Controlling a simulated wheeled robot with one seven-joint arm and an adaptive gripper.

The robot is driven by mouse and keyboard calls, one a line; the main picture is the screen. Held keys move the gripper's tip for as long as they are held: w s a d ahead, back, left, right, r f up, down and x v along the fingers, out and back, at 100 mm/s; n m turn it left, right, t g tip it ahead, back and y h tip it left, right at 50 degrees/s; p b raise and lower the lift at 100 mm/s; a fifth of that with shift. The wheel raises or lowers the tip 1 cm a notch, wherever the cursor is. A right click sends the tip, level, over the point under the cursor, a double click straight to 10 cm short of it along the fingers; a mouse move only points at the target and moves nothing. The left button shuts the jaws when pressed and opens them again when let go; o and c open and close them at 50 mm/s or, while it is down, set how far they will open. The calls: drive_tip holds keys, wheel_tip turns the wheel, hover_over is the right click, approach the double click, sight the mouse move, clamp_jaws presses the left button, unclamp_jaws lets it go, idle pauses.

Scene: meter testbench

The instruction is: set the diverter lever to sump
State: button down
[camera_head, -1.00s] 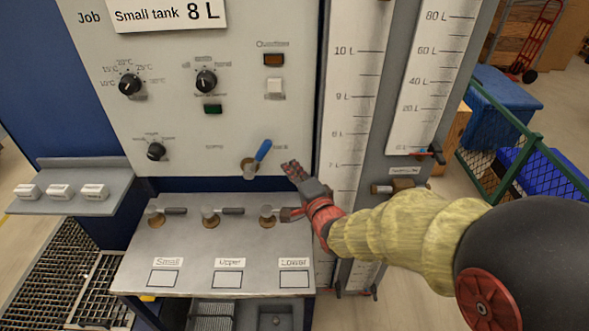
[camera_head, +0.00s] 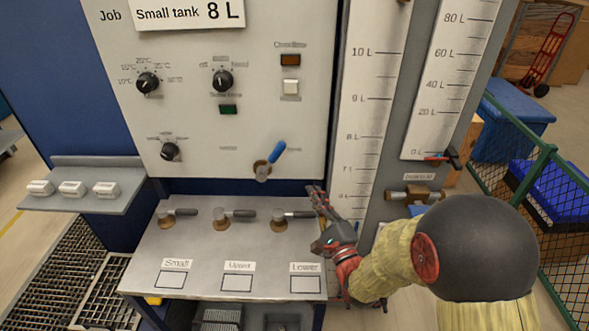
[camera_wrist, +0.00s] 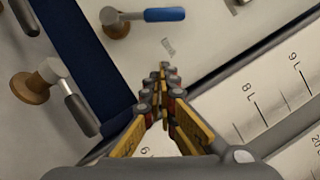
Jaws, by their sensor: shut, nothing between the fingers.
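The diverter lever with its blue handle (camera_head: 276,154) sits on a brass base at the lower right of the white panel. Its handle points up and to the right, between two small labels too blurred to read. It also shows at the top of the wrist view, as the blue handle (camera_wrist: 163,14). My gripper (camera_head: 316,192) is below and to the right of the lever, apart from it, near the panel's lower right corner. In the wrist view my gripper (camera_wrist: 163,68) has its fingertips together with nothing between them.
Three grey-handled valves, the nearest being the Lower valve (camera_head: 290,214), stand on the shelf (camera_head: 200,260) below. My gripper is close to that valve's handle tip. A tall level scale (camera_head: 362,110) stands to the right. A small side shelf (camera_head: 100,203) holds white blocks.

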sight(271, 161)
drive_tip(key=b+x, duration=0.2)
drive_tip(key=x, duration=0.7)
drive_tip(key=shift+w+a, duration=0.1)
drive_tip(key=shift+w, duration=0.1)
drive_tip(key=a+r, duration=0.1)
drive_tip(key=a+b, duration=0.1)
drive_tip(key=shift+s+a+r, duration=0.1)
drive_tip(key=shift+a+r, duration=0.25)
drive_tip(key=shift+a, duration=0.05)
drive_tip(key=shift+a+r, duration=0.3)
drive_tip(key=shift+a, duration=0.05)
drive_tip(key=shift+a+r+n, duration=0.2)
drive_tip(key=shift+r+n, duration=0.05)
drive_tip(key=shift+n, duration=0.15)
